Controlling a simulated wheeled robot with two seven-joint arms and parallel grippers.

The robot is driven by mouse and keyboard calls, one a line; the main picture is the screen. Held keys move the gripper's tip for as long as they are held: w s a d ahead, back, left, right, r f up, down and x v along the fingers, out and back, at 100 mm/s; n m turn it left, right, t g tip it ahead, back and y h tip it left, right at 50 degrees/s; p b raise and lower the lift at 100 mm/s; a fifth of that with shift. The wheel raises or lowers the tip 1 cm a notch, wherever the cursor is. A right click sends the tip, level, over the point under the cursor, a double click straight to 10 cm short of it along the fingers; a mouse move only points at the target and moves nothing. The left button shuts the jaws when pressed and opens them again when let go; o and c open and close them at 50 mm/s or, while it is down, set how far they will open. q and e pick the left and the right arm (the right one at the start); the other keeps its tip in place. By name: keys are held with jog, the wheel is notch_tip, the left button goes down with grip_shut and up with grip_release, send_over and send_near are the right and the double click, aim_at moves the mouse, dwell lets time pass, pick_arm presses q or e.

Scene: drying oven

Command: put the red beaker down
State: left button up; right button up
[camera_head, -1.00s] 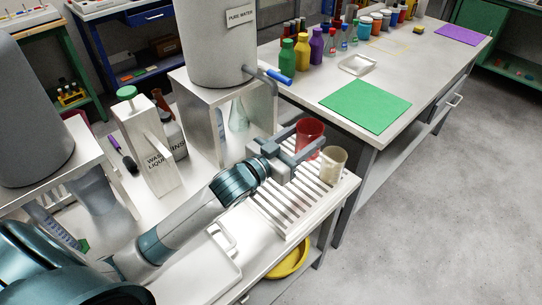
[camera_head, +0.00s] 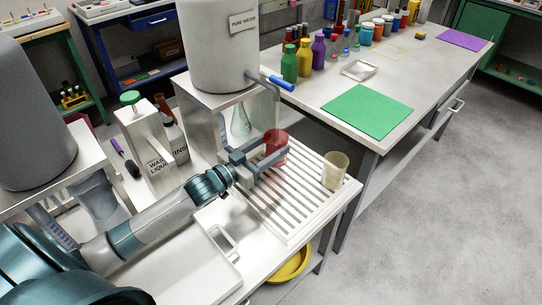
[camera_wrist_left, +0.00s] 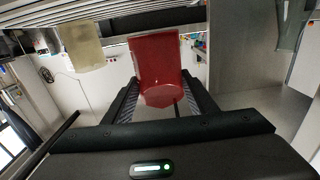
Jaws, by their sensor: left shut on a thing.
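The red beaker (camera_head: 276,146) is held between the fingers of my left gripper (camera_head: 262,160), over the back left part of the slatted rack (camera_head: 290,212). In the left wrist view the red beaker (camera_wrist_left: 159,66) sits between the two fingers (camera_wrist_left: 160,100), which are shut on it. It looks roughly upright. I cannot tell whether its base touches the slats. A cream beaker (camera_head: 335,170) stands on the rack to the right, apart from the red one, and also shows in the left wrist view (camera_wrist_left: 81,46). My right gripper is not in view.
The pure water tank (camera_head: 222,60) on its metal stand (camera_head: 205,115) is close behind the gripper, with a flask (camera_head: 241,122) below. A wash liquid container (camera_head: 140,150) stands left. A white tray (camera_head: 200,262) lies in front. The rack's front and middle are clear.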

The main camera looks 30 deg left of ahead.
pick_arm(q)
jog(key=shift+f, duration=0.15)
notch_tip(320, 180, down, 3)
jog(key=shift+r, duration=0.15)
jog(key=shift+f, duration=0.5)
jog(key=shift+f, duration=0.15)
jog(key=o, duration=0.8)
jog(key=shift+c, duration=0.2)
jog(key=o, duration=0.3)
jog(key=shift+o, duration=0.2)
